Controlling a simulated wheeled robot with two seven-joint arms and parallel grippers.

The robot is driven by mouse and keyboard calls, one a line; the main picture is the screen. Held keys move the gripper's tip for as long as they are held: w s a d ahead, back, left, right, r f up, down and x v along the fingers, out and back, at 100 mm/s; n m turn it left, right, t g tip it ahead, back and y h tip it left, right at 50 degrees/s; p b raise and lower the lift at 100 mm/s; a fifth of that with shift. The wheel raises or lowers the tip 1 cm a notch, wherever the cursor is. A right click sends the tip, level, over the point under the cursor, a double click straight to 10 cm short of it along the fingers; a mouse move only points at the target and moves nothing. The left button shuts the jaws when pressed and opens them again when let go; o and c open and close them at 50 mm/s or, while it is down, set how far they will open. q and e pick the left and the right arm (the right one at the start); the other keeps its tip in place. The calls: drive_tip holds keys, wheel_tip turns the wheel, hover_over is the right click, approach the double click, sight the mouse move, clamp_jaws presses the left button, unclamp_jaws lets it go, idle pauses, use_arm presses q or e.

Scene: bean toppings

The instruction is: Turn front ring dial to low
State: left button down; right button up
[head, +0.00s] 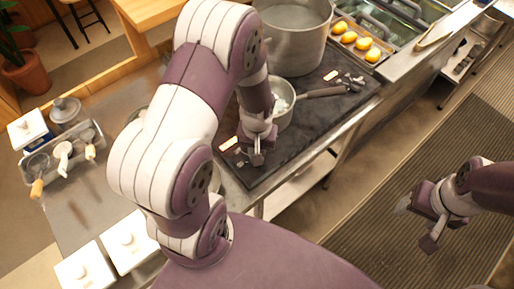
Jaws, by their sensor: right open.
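The dark cooktop (315,118) lies ahead of me. Near its front corner is a lit control strip (228,143), beside my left gripper (254,155). The front ring dial cannot be made out clearly there; the gripper covers part of this area. My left gripper points down close to the cooktop, and its fingers are too small and partly hidden to tell open from shut. My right gripper (417,224) is open and empty, out over the floor mat at the right, away from the cooktop.
A saucepan (286,112) with a dark handle stands beside my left forearm. A large pot (291,45) stands behind it. Another lit strip (330,76) lies farther back. Yellow food (348,37) sits near the containers. A utensil tray (98,134) is at left.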

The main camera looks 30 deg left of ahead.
use_arm(q)
drive_tip(key=n+p, duration=0.1)
drive_tip(key=n, duration=0.2)
drive_tip(key=shift+n, duration=0.4)
drive_tip(key=n+p, duration=0.1)
drive_tip(key=n, duration=0.2)
drive_tip(key=shift+n, duration=0.3)
drive_tip(key=n, duration=0.3)
drive_tip(key=shift+p, duration=0.3)
drive_tip(key=shift+n+p, duration=0.3)
drive_tip(key=shift+n, duration=1.5)
drive_tip(key=c, duration=1.1)
unclamp_jaws()
